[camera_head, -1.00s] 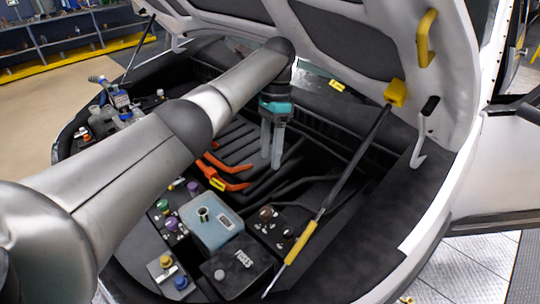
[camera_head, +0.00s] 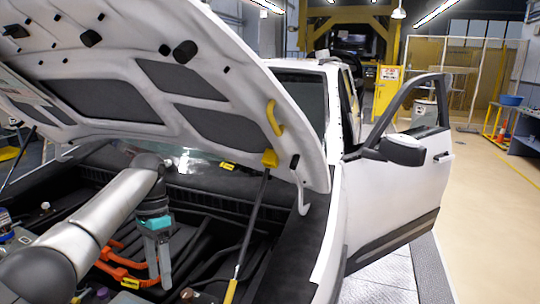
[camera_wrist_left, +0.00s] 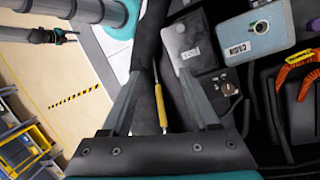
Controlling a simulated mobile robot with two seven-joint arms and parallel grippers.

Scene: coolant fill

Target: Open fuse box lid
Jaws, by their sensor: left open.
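In the left wrist view the black fuse box (camera_wrist_left: 203,30) with its white label shows at the top, just beyond and right of my fingertips. Its lid looks shut. My left gripper (camera_wrist_left: 160,78) is open and empty, with its two fingers apart and apart from the box. In the head view my left gripper (camera_head: 160,280) points down into the engine bay beside the orange cables. The fuse box is out of the head view, past its lower edge. At the upper left of the wrist view, a small dark arm end may be my right gripper; it is too small to tell.
The blue-grey coolant tank (camera_wrist_left: 255,28) stands right of the fuse box. The hood strut with a yellow grip (camera_wrist_left: 160,108) shows between my fingers in the wrist view. Orange cables (camera_head: 120,272) lie left of the gripper. The raised hood (camera_head: 190,75) hangs above the arm.

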